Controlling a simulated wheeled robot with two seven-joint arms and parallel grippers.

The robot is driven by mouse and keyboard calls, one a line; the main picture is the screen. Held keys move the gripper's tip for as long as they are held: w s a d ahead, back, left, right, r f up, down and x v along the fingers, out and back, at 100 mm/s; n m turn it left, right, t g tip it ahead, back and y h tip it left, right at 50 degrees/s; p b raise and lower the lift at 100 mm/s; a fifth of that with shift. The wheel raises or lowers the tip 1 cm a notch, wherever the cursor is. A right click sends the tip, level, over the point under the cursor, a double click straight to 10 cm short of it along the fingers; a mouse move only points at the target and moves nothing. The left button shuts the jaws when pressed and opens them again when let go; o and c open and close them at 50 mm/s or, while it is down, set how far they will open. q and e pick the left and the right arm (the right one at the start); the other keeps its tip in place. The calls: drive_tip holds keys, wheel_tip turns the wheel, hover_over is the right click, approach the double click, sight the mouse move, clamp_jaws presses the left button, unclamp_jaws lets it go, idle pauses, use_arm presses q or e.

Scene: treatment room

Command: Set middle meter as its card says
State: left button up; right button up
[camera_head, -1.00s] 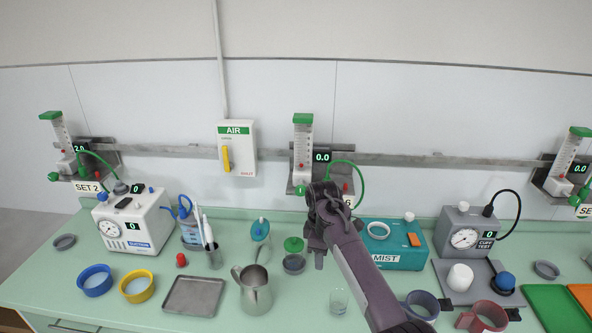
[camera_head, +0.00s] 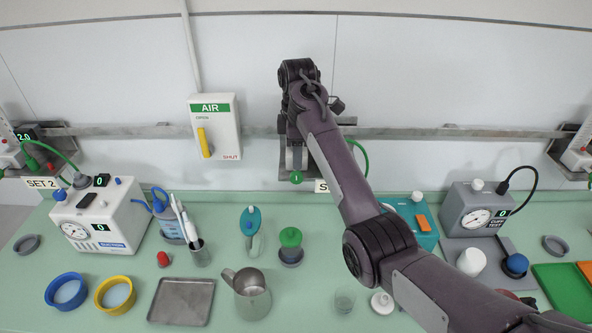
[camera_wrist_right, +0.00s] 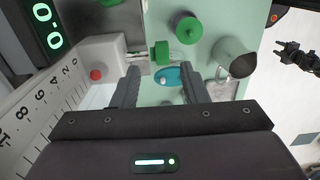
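The middle meter stands on the wall rail behind my right arm in the head view; only its lower part and green knob (camera_head: 296,177) show. Its card (camera_head: 321,186) is mostly covered, with an "S" visible. In the right wrist view, the meter's numbered scale (camera_wrist_right: 40,105) is at the left, and its display (camera_wrist_right: 47,25) reads 0.0. The green knob (camera_wrist_right: 160,52) is just ahead of my right gripper (camera_wrist_right: 160,76), whose fingers are apart and empty. A dark gripper (camera_wrist_right: 290,52), seemingly my left one, shows small at the right edge; its finger state is unclear.
The left meter's display (camera_head: 26,134) reads 2.0, above its "SET 2" card (camera_head: 41,183). A white AIR box (camera_head: 216,128) hangs left of my arm. A metal jug (camera_head: 252,296), tray (camera_head: 183,302) and green-lidded jar (camera_head: 290,240) stand on the counter below.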

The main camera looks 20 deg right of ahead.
sight(298, 173)
drive_tip(key=shift+s+f, duration=0.2)
drive_tip(key=shift+f, duration=0.6)
wheel_tip(298, 173, down, 3)
drive_tip(key=shift+f+p, duration=0.2)
drive_tip(key=shift+p, duration=1)
drive_tip(key=shift+w+f, duration=0.1)
drive_tip(key=shift+f, duration=0.45)
use_arm(q)
drive_tip(key=shift+d+r, duration=0.1)
drive_tip(key=shift+r, duration=0.8)
use_arm(e)
drive_tip(key=shift+c, duration=0.3)
use_arm(q)
drive_tip(key=shift+w, duration=0.1)
use_arm(e)
drive_tip(key=shift+f, duration=0.15)
drive_tip(key=c, duration=0.8)
